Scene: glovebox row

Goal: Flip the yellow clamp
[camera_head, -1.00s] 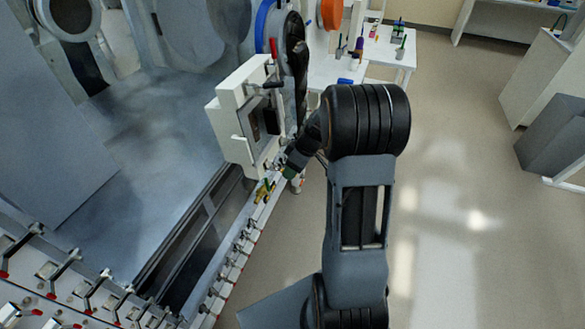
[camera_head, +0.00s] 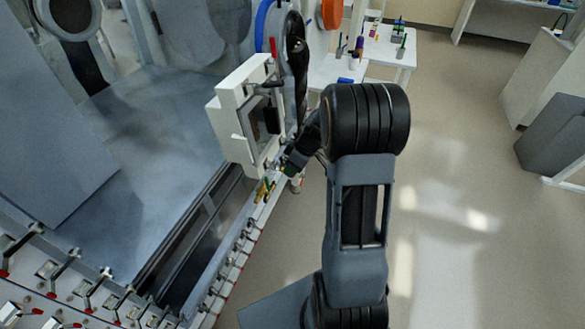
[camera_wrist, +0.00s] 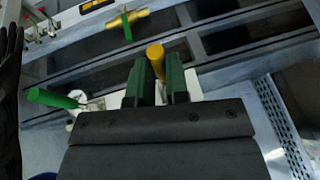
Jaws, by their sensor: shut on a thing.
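The yellow clamp (camera_wrist: 155,54) shows in the wrist view as a rounded yellow handle between the two green fingers of my gripper (camera_wrist: 157,78). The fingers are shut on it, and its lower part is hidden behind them. In the head view the clamp (camera_head: 262,191) is a small yellow patch on the white clamp rail, just below and left of my gripper (camera_head: 284,170). The fingertips are too small and dark to make out there.
In the wrist view, a green handle (camera_wrist: 52,98) lies to the left and a yellow bar with a green stem (camera_wrist: 126,20) lies beyond. In the head view, a white framed box (camera_head: 238,120) stands close beside my gripper. Several red-tipped clamps (camera_head: 92,290) line the front. Open floor lies right.

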